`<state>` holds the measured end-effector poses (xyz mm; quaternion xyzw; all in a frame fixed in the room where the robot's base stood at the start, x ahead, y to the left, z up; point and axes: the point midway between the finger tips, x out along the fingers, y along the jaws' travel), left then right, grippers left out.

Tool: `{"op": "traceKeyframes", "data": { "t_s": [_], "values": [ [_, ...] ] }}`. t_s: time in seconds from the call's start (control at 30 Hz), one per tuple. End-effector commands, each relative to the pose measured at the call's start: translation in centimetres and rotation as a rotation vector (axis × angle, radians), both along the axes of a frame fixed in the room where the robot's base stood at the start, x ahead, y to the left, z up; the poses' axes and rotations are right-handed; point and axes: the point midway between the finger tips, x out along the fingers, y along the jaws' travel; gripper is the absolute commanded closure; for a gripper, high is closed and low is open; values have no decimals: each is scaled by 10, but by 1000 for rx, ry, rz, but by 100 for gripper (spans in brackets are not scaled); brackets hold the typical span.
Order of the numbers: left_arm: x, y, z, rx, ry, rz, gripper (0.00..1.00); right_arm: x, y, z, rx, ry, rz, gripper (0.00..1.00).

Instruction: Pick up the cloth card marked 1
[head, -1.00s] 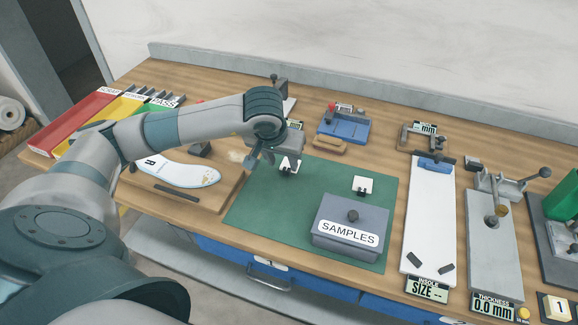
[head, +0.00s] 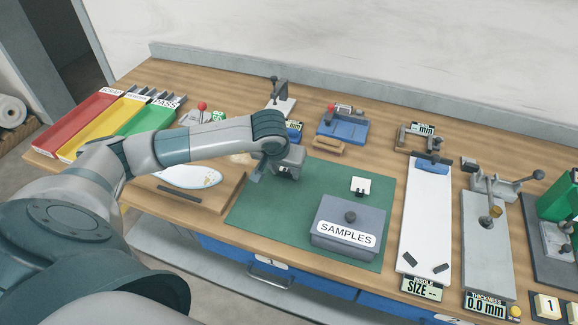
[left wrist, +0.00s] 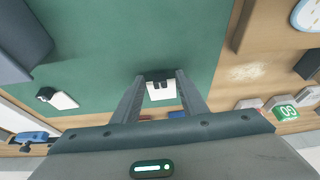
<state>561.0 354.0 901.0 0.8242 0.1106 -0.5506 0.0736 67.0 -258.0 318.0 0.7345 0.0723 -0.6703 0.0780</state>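My left gripper (head: 284,174) is low over the left part of the green mat (head: 310,190). In the left wrist view its two fingers (left wrist: 161,80) are apart, with a small white card (left wrist: 161,91) with a dark clip-like top showing between them. I cannot tell whether the fingers touch it. In the head view the gripper mostly hides this card. A second white card (head: 360,186) stands on the mat to the right, and it also shows in the left wrist view (left wrist: 62,99). I cannot read a mark on either card. My right gripper is out of view.
A grey SAMPLES box (head: 345,222) stands on the mat's front right. A wooden board with a white insole (head: 190,176) lies left of the mat. Gauges stand behind and right. A block marked 1 (head: 548,306) is at the far right front. The mat's front left is clear.

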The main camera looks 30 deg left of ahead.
Motion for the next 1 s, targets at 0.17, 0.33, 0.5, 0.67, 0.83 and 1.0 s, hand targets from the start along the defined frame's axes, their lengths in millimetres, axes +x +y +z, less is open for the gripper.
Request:
{"op": "traceKeyframes", "data": {
  "t_s": [0.17,0.33,0.5,0.67,0.83,1.0],
  "values": [
    [0,0,0,0,0,0,61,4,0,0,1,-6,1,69],
    [0,0,0,0,0,0,61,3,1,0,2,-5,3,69],
    [0,0,0,0,0,0,97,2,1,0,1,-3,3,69],
    [0,0,0,0,0,0,100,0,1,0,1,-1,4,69],
    [0,0,1,0,0,0,100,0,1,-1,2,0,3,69],
    [1,0,4,0,-1,1,100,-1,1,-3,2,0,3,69]
  ]
}}
